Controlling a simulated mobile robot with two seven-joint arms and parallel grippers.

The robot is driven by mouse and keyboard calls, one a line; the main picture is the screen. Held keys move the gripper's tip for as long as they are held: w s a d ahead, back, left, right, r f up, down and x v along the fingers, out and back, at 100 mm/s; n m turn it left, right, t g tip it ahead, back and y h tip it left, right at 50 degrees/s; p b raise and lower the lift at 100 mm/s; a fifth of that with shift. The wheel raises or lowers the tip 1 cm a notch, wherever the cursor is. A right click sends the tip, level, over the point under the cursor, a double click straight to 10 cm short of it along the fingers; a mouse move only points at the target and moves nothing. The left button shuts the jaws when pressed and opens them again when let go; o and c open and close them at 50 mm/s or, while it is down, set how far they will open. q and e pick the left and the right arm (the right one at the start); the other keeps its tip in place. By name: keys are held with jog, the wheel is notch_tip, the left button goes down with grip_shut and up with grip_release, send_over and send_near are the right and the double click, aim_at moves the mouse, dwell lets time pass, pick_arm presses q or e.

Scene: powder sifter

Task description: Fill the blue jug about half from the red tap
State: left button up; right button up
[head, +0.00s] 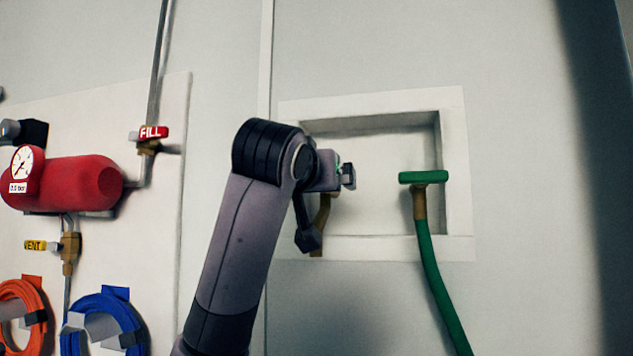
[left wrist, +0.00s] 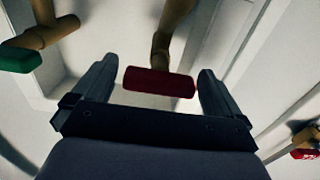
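The red tap (left wrist: 158,83) has a red bar handle on a brass body and shows in the left wrist view. In the head view my left arm hides its handle, and only part of its brass body (head: 322,212) shows at the left side of the wall recess. My left gripper (left wrist: 157,72) is open, with one finger on each side of the red handle and a small gap visible at each side. In the head view its fingertip area (head: 346,176) is at the left part of the recess. The blue jug and my right gripper are not in view.
A green-handled tap (head: 423,178) with a green hose (head: 440,290) is at the recess's right side. A white frame (head: 455,150) surrounds the recess. On the left panel are a red tank (head: 80,185), a FILL valve (head: 150,133), a VENT valve (head: 68,247) and coiled hoses.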

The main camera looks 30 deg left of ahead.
pick_arm(q)
jog(key=shift+s+d+b, duration=0.15)
jog(key=shift+s+b, duration=0.15)
jog(key=shift+s, duration=0.25)
jog(key=b+v, duration=0.1)
jog(key=v, duration=0.5)
jog(key=shift+b, duration=0.4)
